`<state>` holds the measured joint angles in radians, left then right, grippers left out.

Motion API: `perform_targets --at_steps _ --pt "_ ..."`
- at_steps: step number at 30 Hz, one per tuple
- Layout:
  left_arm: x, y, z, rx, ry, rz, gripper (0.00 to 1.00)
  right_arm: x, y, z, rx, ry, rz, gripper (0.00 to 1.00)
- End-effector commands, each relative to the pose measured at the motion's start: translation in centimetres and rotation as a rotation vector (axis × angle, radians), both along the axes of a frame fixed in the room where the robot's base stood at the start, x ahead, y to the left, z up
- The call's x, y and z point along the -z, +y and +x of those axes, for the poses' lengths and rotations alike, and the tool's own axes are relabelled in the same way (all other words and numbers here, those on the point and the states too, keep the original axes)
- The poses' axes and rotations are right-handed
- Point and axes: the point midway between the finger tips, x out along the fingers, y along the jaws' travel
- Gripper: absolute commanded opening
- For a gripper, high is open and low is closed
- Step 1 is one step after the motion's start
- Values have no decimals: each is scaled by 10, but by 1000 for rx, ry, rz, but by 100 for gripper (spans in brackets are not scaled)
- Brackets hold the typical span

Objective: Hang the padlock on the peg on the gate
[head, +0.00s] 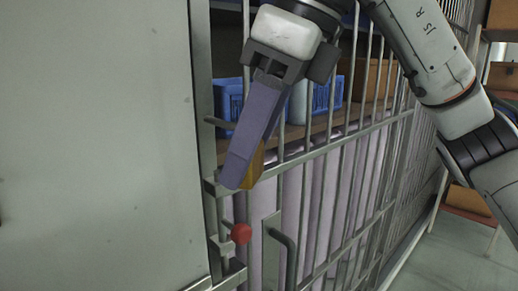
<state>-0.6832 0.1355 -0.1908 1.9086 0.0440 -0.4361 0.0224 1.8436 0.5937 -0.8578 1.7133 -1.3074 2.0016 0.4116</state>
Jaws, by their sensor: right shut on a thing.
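My right gripper (240,172) reaches down in front of the gate (318,152) with its long purple-grey fingers. It is shut on the padlock (256,168), and only a brass-yellow part shows behind the fingers. The padlock's shackle is hidden, so I cannot tell whether it touches the gate. A short peg with a red round end (241,234) sticks out at the gate's left edge, just below the fingertips and apart from them. My left gripper is out of view.
A plain grey panel (95,140) stands left of the gate. A bent handle (290,258) is right of the red end. Behind the bars are a shelf with blue crates (228,98) and pale lilac upright shapes. Open floor (425,250) shows at right.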

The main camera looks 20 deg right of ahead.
Motion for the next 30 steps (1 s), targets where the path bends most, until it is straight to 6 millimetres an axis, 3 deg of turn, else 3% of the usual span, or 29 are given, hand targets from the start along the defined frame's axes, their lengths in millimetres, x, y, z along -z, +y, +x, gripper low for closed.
perform_targets --at_steps 15,30 --pt "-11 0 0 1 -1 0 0 1 11 29 1 0 1 14" --pt "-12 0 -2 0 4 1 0 10 14 39 -1 -2 1 14"
